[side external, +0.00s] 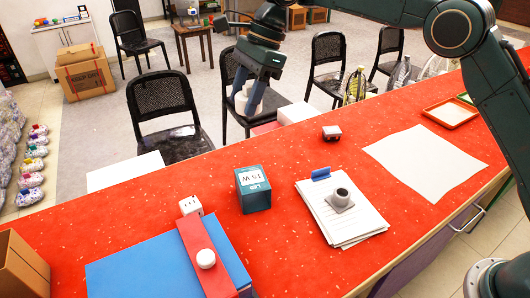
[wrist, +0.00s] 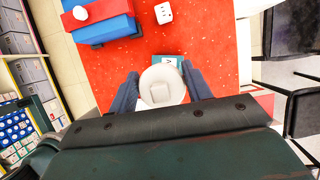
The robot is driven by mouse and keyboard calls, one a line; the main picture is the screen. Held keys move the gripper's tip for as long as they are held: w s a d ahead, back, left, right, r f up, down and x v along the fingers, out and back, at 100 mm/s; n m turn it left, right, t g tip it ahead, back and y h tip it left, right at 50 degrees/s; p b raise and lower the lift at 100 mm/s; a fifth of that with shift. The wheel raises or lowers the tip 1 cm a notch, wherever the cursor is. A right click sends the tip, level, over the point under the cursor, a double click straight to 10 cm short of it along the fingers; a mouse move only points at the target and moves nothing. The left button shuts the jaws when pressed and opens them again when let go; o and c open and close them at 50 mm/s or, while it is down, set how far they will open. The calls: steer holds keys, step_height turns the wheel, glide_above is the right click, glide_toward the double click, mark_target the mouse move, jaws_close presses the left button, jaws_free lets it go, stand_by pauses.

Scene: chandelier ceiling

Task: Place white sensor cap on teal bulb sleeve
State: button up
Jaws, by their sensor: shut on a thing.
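The teal bulb sleeve (side external: 253,198) is a small box with a white 15 W LED label, upright on the red counter. My gripper (side external: 249,100) is above the counter, higher in the side view than the sleeve and apart from it. It is shut on a round white sensor cap (side external: 252,92). In the wrist view the cap (wrist: 162,84) sits between the two blue-grey fingers (wrist: 160,80), with a squarish raised part facing the camera. There it covers most of the sleeve (wrist: 157,58), whose edge shows just beyond it.
Left of the sleeve are a white socket block (side external: 190,205), a blue box (side external: 150,268) and a red bar (side external: 206,250) bearing a white knob (side external: 206,259). Counter around the sleeve is clear.

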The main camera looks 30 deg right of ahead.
glide_above(244, 182)
steer(key=d, duration=0.2)
steer(key=f, duration=1.5)
steer(key=shift+a+f, duration=0.25)
steer(key=shift+f, duration=2.1)
steer(key=shift+f, duration=0.15)
steer(key=o, duration=0.9)
steer(key=shift+o, duration=0.2)
steer(key=v, duration=1.2)
